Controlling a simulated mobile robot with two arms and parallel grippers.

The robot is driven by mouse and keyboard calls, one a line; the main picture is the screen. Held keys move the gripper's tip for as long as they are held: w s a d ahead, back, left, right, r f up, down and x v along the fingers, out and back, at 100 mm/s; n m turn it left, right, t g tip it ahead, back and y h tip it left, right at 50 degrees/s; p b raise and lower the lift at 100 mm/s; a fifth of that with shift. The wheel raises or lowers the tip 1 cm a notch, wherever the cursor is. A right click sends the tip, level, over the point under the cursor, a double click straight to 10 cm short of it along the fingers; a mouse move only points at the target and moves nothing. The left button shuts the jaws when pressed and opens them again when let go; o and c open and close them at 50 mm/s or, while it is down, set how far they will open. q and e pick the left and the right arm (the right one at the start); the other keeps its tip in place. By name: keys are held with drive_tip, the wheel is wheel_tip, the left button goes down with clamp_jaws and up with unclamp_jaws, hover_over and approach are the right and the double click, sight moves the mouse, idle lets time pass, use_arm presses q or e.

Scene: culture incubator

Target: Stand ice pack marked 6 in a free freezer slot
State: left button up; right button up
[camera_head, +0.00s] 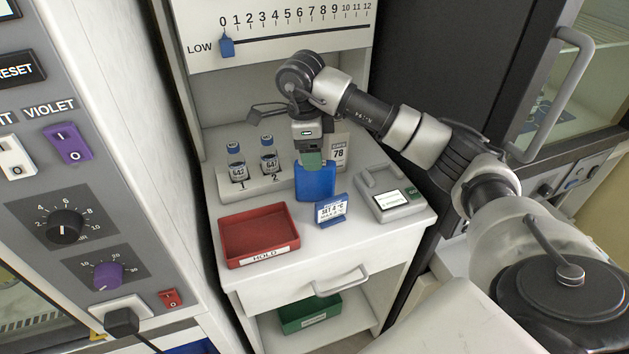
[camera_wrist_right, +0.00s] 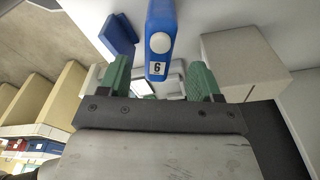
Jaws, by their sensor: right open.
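A blue ice pack (camera_head: 315,184) stands upright on the white cabinet top, directly below my right gripper (camera_head: 311,160). The green fingers of my right gripper (camera_wrist_right: 161,80) are apart, one to each side of the pack's line. Whether they touch it cannot be told. My left gripper is not in view. No freezer slot can be made out.
A red HOLD tray (camera_head: 258,236), a blue card stand (camera_head: 331,210), a vial rack (camera_head: 262,184) and a grey-white device (camera_head: 392,193) crowd round the pack. A card marked 78 (camera_head: 340,150) stands behind. A green bin (camera_head: 310,313) sits on the shelf below.

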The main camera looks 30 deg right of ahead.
sight(315, 180)
drive_tip(key=f, duration=0.3)
drive_tip(key=shift+s+d+f+p, duration=0.15)
drive_tip(key=shift+s+f+p, duration=0.1)
drive_tip(key=shift+f+p, duration=0.1)
drive_tip(key=shift+f, duration=0.15)
drive_tip(key=shift+c, duration=0.5)
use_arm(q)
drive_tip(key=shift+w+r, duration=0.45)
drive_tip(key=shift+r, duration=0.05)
use_arm(e)
clamp_jaws()
